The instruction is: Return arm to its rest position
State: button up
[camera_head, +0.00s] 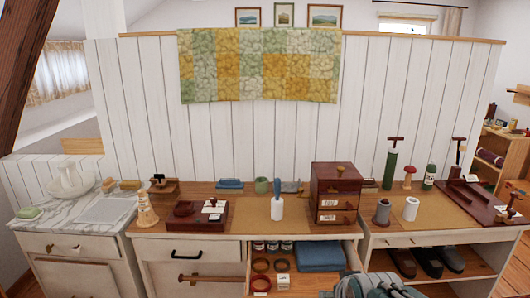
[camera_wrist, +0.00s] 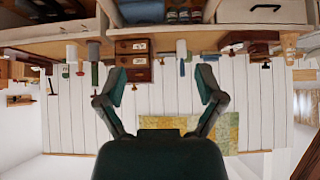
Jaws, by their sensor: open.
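In the wrist view, which shows the room upside down, my gripper (camera_wrist: 161,82) has its two dark fingers spread wide with nothing between them. It is apart from the furniture. In the head view, a grey-teal part of my arm (camera_head: 375,287) shows at the bottom edge, in front of the open drawer (camera_head: 246,280) and the shelf at its right. The rest of the arm is out of that view. The drawer holds a folded blue cloth (camera_head: 319,256), rings, several jars and a small white box.
A wooden counter (camera_head: 262,228) bears a dark red drawer box (camera_head: 335,195), a white cylinder with a blue-handled tool (camera_head: 277,208), a dark tray (camera_head: 193,216) and several bottles. A marble-topped cabinet (camera_head: 75,222) stands left. A white plank wall (camera_head: 260,140) with a patchwork quilt (camera_head: 260,65) rises behind.

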jog(key=s+r+g, duration=0.2)
jog(key=s+r, duration=0.2)
jog(key=s, duration=1.1)
jog(key=shift+g, duration=0.4)
